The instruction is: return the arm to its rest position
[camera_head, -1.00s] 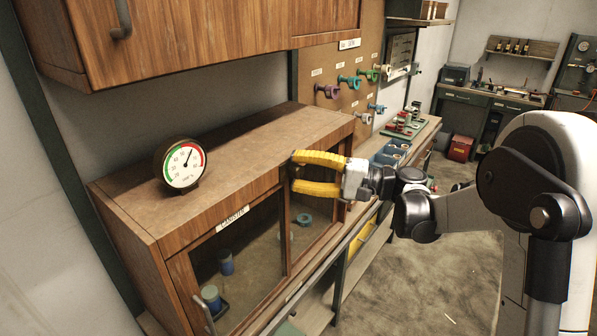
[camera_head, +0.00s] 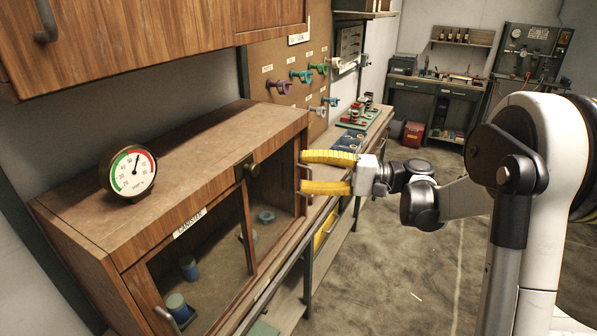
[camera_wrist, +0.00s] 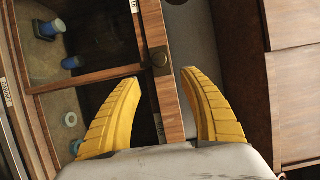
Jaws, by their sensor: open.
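My gripper (camera_head: 303,171) has two yellow ribbed fingers, held apart with nothing between them that I can see gripped. In the head view it is level with the right end of a wooden glass-fronted cabinet (camera_head: 218,142), its fingertips pointing left. In the wrist view my gripper (camera_wrist: 160,77) has its fingers spread over a wooden frame strip (camera_wrist: 172,110) with a dark round knob (camera_wrist: 160,58). I cannot tell whether the fingers touch it. My white arm reaches in from the right, bent at the elbow.
A round gauge (camera_head: 130,172) stands on the cabinet. Blue containers (camera_head: 177,306) show behind its glass. A wall cabinet (camera_head: 150,35) hangs above. A workbench (camera_head: 440,94) and a red box (camera_head: 414,134) stand at the back. Open floor (camera_head: 410,270) lies at right.

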